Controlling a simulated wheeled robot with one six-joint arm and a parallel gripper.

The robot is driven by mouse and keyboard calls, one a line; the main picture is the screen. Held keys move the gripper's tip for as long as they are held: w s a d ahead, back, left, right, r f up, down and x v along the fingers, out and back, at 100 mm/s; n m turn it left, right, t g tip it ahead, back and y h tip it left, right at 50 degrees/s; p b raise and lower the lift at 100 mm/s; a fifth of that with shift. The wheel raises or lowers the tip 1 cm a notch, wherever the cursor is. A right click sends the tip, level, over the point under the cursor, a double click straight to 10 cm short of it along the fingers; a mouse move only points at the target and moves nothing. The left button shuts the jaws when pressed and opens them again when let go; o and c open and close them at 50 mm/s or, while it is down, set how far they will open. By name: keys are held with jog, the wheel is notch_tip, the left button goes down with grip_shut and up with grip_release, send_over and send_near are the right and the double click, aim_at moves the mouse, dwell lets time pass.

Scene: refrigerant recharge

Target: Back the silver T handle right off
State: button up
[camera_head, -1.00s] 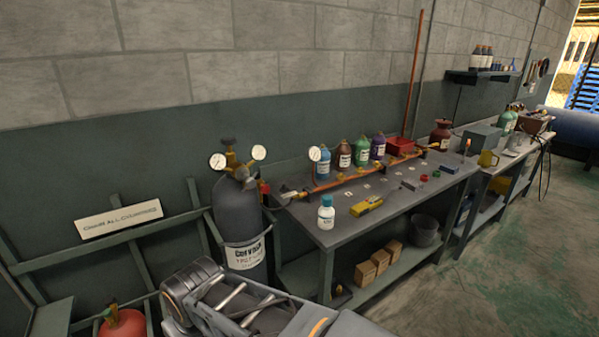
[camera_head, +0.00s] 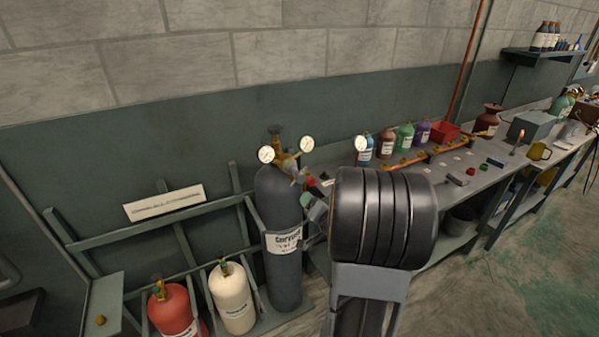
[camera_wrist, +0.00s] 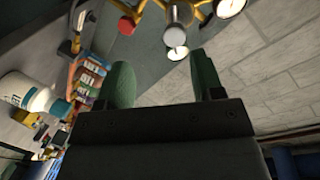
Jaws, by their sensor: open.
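A tall grey cylinder (camera_head: 280,215) stands by the wall with a brass regulator (camera_head: 287,160) and two white gauges on top. A small silver part (camera_head: 299,177), likely the silver T handle, sticks out at the regulator's front. In the wrist view a silver round-ended part (camera_wrist: 179,14) shows at the top edge, between a red knob (camera_wrist: 127,25) and a gauge; its crossbar cannot be made out. My gripper (camera_wrist: 163,66) is open and empty, its green fingers apart and short of the regulator. In the head view the gripper (camera_head: 311,207) is mostly hidden behind my arm.
The workbench (camera_head: 470,188) runs right, with a copper manifold (camera_head: 430,153) and several coloured bottles. A white bottle (camera_wrist: 38,97) shows in the wrist view. Red (camera_head: 172,312) and cream (camera_head: 232,297) cylinders stand at lower left. A sign (camera_head: 163,203) leans on the rack.

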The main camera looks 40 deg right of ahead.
aim_at(302, 180)
jog(key=w+d+p, duration=0.1)
jog(key=w, duration=0.3)
jog(key=w+d+m+t+p, duration=0.1)
jog(key=w, duration=0.3)
jog(key=w+d+r+t+y+p, duration=0.1)
jog(key=w+p, duration=0.1)
jog(key=w, duration=0.1)
jog(key=shift+w+d+r+m, duration=0.1)
jog(key=shift+w+m, duration=0.2)
jog(key=shift+w, duration=0.1)
jog(key=shift+c, duration=0.3)
